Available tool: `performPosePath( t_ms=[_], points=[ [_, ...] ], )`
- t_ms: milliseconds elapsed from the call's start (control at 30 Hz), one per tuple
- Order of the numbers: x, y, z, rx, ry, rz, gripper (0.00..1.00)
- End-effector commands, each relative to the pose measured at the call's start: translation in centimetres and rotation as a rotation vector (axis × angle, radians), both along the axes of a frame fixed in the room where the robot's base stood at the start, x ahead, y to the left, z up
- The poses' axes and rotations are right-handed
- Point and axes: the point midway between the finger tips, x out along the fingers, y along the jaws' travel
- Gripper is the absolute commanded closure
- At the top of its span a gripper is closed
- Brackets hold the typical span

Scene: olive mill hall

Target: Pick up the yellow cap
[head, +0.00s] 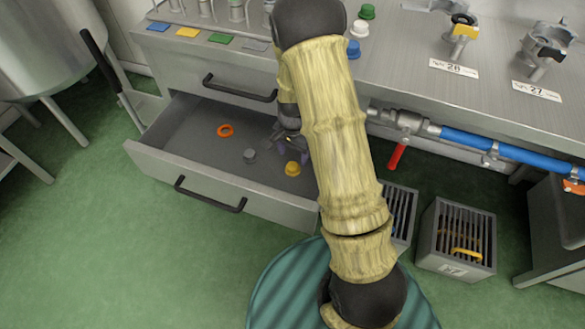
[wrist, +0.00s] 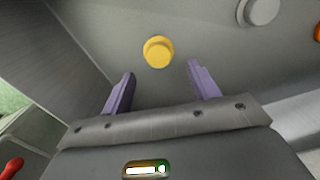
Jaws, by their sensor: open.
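The yellow cap (head: 293,169) lies on the floor of the open drawer (head: 165,166), near the drawer's right front part in the head view. In the wrist view the yellow cap (wrist: 158,52) lies just beyond my fingertips, roughly centred between them. My gripper (wrist: 161,78) is open, with two purple fingers apart and nothing between them. In the head view my gripper (head: 284,139) is over the drawer, partly hidden by my arm, just behind the cap.
Green (head: 367,12) and blue (head: 353,49) caps stand on the counter above. A red-handled valve (head: 397,157) is to the right.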

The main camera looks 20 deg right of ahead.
Motion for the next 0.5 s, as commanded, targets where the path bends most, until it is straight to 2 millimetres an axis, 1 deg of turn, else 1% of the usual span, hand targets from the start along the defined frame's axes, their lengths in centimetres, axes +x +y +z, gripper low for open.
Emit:
performPosePath(
  t_ms=[200,300,400,500],
  points=[
    [-0.7,0.4,-3.3,0.0,0.004,0.0,0.4],
    [-0.6,0.4,-4.5,-0.001,0.002,-0.001,0.4],
    [-0.6,0.4,-5.1,-0.001,0.002,0.0,0.4],
    [-0.6,0.4,-5.0,-0.001,0.001,0.0,0.4]
  ],
)
